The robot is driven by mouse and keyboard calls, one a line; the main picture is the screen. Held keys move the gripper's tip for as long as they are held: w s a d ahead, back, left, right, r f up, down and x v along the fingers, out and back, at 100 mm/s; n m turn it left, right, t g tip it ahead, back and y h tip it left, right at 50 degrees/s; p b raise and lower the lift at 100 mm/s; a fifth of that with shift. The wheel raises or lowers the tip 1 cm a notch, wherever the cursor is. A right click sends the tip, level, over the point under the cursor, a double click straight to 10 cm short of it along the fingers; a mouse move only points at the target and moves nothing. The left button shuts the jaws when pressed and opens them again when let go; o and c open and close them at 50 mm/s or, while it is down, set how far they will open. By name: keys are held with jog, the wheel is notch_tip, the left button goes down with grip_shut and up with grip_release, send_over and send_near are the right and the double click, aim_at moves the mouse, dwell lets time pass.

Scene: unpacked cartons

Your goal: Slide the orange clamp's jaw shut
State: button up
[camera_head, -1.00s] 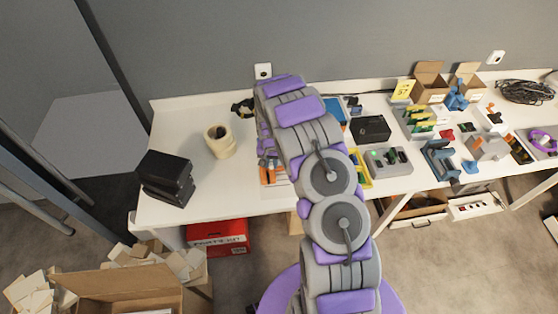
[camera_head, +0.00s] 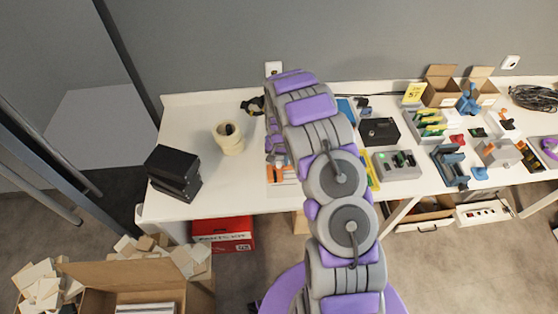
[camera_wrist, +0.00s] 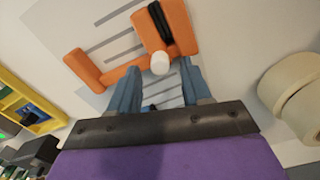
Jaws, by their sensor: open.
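The orange clamp (camera_wrist: 125,72) lies on a white sheet with grey stripes in the wrist view. It has an L-shaped end at left, a bar, and a thicker jaw block (camera_wrist: 178,24) with a black strip at right. A white knob (camera_wrist: 160,63) sits where the block meets the bar. My gripper (camera_wrist: 160,74) is open, with its two blue fingers apart on the near side of the bar and nothing seen gripped. Whether a finger touches the clamp cannot be told. In the head view my arm hides most of the clamp; a bit of orange (camera_head: 288,172) shows.
A black box stack (camera_head: 174,172) is farther left. A grey device (camera_head: 396,165) and yellow tray (camera_wrist: 25,105) lie across from it. The table's front-left is clear.

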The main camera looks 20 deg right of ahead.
aim_at(279, 162)
notch_tip(279, 162, up, 16)
jog(key=p, duration=0.2)
dwell(0.5)
jog(key=s+a+r+n, duration=0.1)
jog(key=s+a+r, duration=0.2)
jog(key=s+r, duration=0.55)
jog(key=s+a+r+n, duration=0.1)
jog(key=s+a+r, duration=0.2)
jog(key=s+r, duration=0.5)
jog(key=s+a+r+n+g, duration=0.1)
jog(key=s+a+n, duration=0.1)
jog(key=s, duration=1)
jog(key=s+a+r+n, duration=0.2)
jog(key=s+a, duration=0.1)
jog(key=s, duration=1)
jog(key=shift+s+g+b, duration=0.15)
jog(key=shift+g+b, duration=0.25)
jog(key=shift+b, duration=0.05)
jog(key=shift+r, duration=0.1)
